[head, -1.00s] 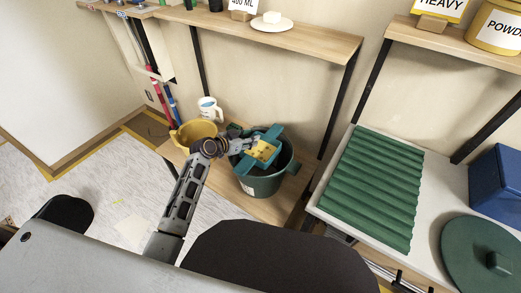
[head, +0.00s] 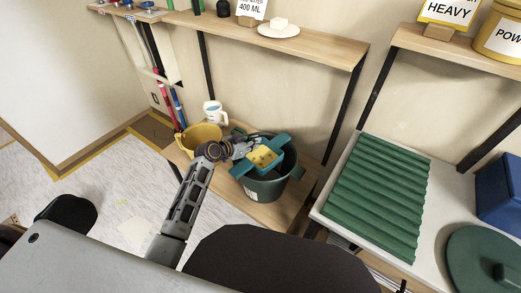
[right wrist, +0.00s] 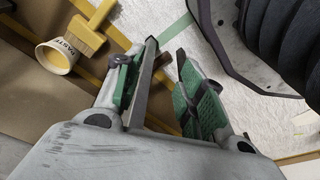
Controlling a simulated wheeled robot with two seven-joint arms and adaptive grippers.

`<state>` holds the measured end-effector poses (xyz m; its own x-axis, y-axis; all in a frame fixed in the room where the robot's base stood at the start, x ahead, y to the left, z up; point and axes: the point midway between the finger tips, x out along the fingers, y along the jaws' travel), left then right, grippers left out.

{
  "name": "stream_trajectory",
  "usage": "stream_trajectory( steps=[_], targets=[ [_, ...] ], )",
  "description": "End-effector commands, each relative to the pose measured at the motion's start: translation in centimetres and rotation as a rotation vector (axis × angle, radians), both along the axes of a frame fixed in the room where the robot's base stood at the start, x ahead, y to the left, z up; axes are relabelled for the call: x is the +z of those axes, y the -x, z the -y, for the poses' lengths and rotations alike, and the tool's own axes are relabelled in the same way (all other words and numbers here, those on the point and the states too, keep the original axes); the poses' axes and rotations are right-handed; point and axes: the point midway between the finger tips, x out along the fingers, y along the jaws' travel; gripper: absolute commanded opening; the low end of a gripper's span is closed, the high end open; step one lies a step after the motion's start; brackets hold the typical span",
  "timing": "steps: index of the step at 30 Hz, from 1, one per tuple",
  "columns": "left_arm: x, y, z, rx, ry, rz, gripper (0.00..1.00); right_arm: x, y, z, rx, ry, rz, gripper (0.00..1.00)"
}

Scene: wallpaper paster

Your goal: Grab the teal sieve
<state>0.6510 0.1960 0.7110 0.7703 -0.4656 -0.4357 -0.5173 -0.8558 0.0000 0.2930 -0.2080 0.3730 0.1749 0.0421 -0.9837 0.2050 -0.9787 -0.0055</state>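The teal sieve (head: 277,142) lies across the mouth of a dark green bucket (head: 268,190) in the head view, with a yellow spotted piece (head: 262,157) in its middle. My left gripper (head: 248,147) is at the sieve's upper left side, close against or over it. Its fingertips are small and partly hidden, so I cannot tell whether they grip the sieve. My right gripper (right wrist: 167,58) shows in the right wrist view with its green-padded fingers apart and nothing between them.
A yellow bucket (head: 197,138) and a white mug (head: 212,113) stand left of the green bucket on the low wooden shelf (head: 293,198). An upper shelf (head: 325,48) hangs above. A white counter with a green corrugated sheet (head: 378,195) is at right. The right wrist view shows a paste cup (right wrist: 57,57) and brush (right wrist: 88,36).

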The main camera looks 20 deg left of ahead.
Motion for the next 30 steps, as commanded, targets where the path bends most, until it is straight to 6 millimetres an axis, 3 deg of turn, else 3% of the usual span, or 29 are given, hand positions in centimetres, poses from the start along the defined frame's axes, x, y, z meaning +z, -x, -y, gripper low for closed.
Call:
stream_trajectory(
  steps=[11,30],
  targets=[
    [1.9,-0.1,0.0,-0.002,0.0,0.003,0.0,-0.4,0.0,0.2,-0.002,0.0,0.011,0.4],
    [9.4,-0.1,0.0,-0.002,0.0,0.002,0.0,-4.8,1.8,2.2,-0.008,0.019,0.031,0.4]
  ],
)
